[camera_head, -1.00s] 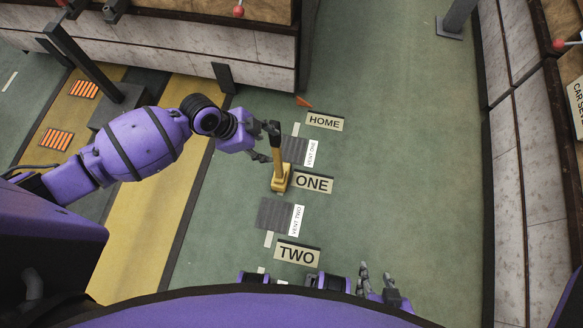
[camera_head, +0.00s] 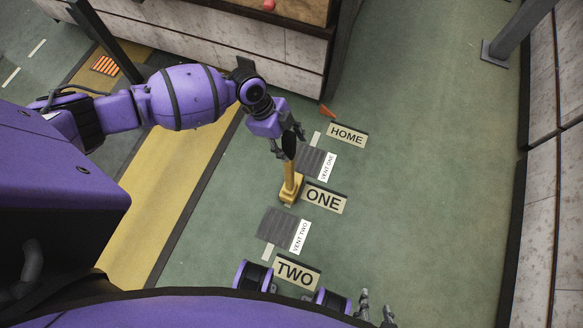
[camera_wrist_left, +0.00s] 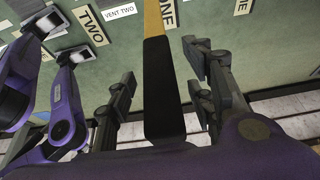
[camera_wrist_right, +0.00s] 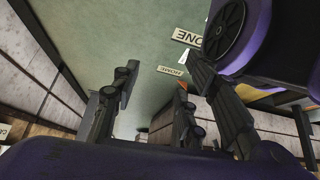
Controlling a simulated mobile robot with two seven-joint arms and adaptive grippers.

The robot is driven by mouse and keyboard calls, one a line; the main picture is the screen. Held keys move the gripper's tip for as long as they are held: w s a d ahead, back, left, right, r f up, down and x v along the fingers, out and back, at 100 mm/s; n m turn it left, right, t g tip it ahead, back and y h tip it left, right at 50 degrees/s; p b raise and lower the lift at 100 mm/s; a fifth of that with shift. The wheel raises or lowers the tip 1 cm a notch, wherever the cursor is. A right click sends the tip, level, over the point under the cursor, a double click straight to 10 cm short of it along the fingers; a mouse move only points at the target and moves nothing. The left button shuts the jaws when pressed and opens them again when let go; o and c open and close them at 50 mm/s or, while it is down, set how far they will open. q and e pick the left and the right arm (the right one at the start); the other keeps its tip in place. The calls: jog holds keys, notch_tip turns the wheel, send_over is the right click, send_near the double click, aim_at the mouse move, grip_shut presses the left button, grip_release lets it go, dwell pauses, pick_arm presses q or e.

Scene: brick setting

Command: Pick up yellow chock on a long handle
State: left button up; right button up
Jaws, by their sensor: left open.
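The yellow chock (camera_head: 290,191) stands on the green floor beside the ONE sign, its long handle rising toward my left gripper (camera_head: 288,142). The handle's black grip (camera_wrist_left: 163,90) lies between the left fingers in the left wrist view, with gaps showing on both sides. The left gripper is open around it and not closed on it. The chock's base is out of the left wrist view. My right gripper (camera_head: 376,308) is at the bottom edge of the head view. In the right wrist view its fingers (camera_wrist_right: 155,98) are spread, with nothing between them.
Signs HOME (camera_head: 347,135), ONE (camera_head: 324,199) and TWO (camera_head: 296,273) line the floor, with dark vent plates (camera_head: 278,226) beside them. A panelled wall (camera_head: 230,45) stands behind my left arm. Another wall (camera_head: 542,200) is at the right. Open floor (camera_head: 430,180) lies between.

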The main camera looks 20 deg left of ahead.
pick_arm(q)
jog(key=shift+d+f, duration=0.25)
jog(key=shift+f, duration=0.4)
grip_shut()
jog(key=shift+w+r, duration=0.15)
